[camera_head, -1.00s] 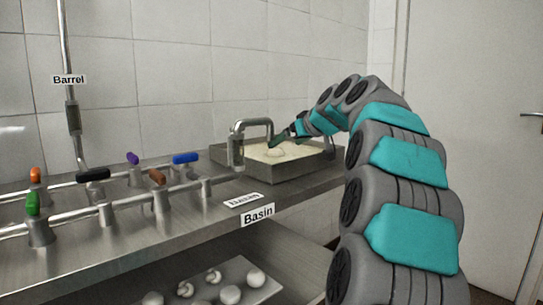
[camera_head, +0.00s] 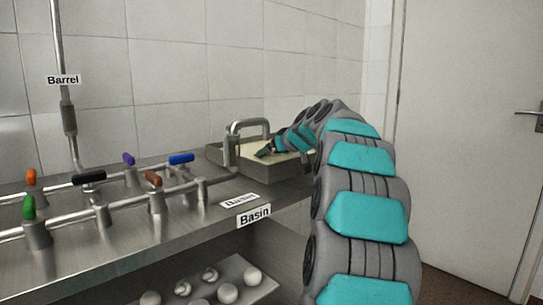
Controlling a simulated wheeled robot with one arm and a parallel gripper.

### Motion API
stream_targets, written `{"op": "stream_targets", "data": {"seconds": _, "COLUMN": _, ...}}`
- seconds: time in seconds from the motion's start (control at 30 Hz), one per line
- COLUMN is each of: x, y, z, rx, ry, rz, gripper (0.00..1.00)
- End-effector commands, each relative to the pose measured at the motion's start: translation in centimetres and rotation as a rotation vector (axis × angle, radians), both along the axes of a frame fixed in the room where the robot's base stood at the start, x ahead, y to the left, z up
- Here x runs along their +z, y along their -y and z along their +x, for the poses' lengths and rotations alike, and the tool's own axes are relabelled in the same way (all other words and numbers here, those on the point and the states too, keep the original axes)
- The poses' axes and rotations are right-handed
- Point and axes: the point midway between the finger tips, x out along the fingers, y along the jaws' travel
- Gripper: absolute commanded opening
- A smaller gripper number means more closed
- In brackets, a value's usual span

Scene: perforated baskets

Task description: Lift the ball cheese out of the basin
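The basin (camera_head: 262,170) is a metal tub of pale, cream-coloured liquid on the steel counter, below a curved spout. My gripper (camera_head: 264,153) reaches into the basin from the right, low over the liquid. Its fingers are small and partly hidden, so I cannot tell whether they are open or shut. The ball cheese cannot be made out in the basin now; the gripper and arm cover part of the liquid.
Pipes with coloured valve handles, such as the blue one (camera_head: 181,159), run along the counter (camera_head: 150,235) left of the basin. The curved spout (camera_head: 233,140) stands at its left edge. Several white balls lie on a tray (camera_head: 234,268) on the lower shelf.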

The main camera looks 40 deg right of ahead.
Motion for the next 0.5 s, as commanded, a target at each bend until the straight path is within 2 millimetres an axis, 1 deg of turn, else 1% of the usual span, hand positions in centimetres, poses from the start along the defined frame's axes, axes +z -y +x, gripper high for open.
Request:
{"op": "stream_targets", "data": {"seconds": 0.03, "x": 0.00, "y": 0.00, "z": 0.00, "rx": 0.000, "ry": 0.000, "rz": 0.000, "gripper": 0.90}}
{"op": "stream_targets", "data": {"seconds": 0.07, "x": 0.00, "y": 0.00, "z": -0.01, "rx": 0.000, "ry": 0.000, "rz": 0.000, "gripper": 0.86}}
{"op": "stream_targets", "data": {"seconds": 0.5, "x": 0.02, "y": -0.01, "z": -0.02, "rx": 0.000, "ry": 0.000, "rz": 0.000, "gripper": 0.37}}
